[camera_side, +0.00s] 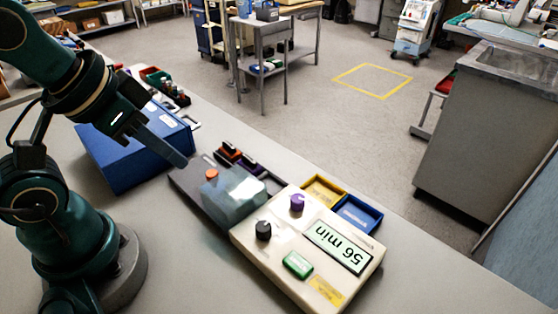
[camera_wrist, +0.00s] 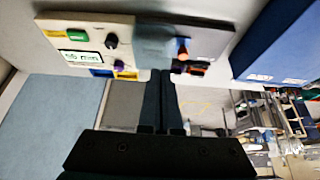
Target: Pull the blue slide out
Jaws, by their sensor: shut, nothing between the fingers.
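The pump (camera_side: 308,250) is a cream box with a display reading "56 min", upside down in the side view. A pale translucent blue block (camera_side: 235,196), which looks like the blue slide, sits at its left end on a dark grey base. The same block shows in the wrist view (camera_wrist: 155,42) at the top centre. My gripper (camera_side: 183,162) is shut and empty, above and to the left of the block in the side view. In the wrist view the closed fingertips (camera_wrist: 161,72) point at the block's lower edge. Whether they touch it is unclear.
A dark blue box (camera_side: 135,155) stands left of the pump, close to my arm. An orange knob (camera_side: 211,174) and small dark pieces (camera_side: 238,157) lie by the block. Yellow (camera_side: 322,190) and blue (camera_side: 358,214) trays sit behind the pump. The table front right is clear.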

